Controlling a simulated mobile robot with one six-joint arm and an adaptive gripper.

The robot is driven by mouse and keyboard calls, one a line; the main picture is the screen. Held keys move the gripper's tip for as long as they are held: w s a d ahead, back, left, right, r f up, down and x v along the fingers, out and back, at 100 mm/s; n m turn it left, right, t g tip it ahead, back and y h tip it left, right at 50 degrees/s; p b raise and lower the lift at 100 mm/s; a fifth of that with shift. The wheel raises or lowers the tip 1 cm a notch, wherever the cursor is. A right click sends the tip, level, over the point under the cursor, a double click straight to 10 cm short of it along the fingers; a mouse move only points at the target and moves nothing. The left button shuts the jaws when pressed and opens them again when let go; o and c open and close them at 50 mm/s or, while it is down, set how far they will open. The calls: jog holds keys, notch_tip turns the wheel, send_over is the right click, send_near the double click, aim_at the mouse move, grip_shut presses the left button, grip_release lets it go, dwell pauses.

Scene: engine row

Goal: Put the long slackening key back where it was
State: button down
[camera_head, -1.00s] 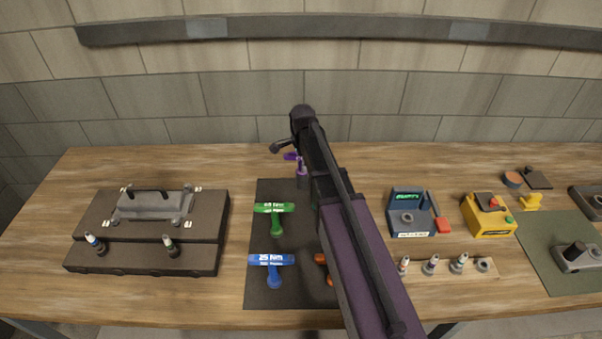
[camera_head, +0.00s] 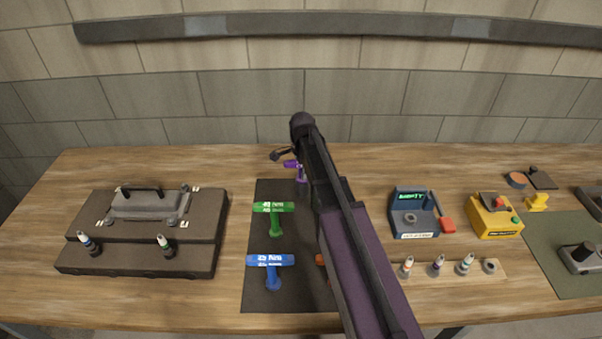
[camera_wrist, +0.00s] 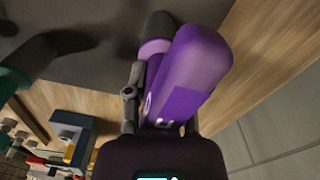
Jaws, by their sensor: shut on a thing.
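The long slackening key, a purple T-handled tool (camera_head: 291,165), is at the back of the dark mat (camera_head: 290,297), partly hidden behind my arm. My gripper (camera_head: 285,156) is shut on it. In the wrist view the purple key (camera_wrist: 195,72) fills the upper middle, with a purple collar beside a dark cylinder. A grey finger of my gripper (camera_wrist: 140,105) lies against its left side. I cannot tell whether the key's lower end is seated in a holder.
A green T-handle (camera_head: 274,208) and a blue T-handle (camera_head: 271,260) stand on the mat. A dark case (camera_head: 140,262) is at left; a blue-grey tester (camera_head: 413,215) and yellow box (camera_head: 494,217) are at right.

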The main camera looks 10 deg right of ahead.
jog(key=shift+f, duration=0.1)
jog(key=shift+c, duration=2.4)
grip_release()
jog(key=shift+r, duration=0.2)
notch_tip(320, 180, up, 12)
jog(key=p, duration=1.2)
jog(key=s+n, duration=1.6)
jog(key=s, duration=0.4)
jog(key=shift+s+a, duration=0.15)
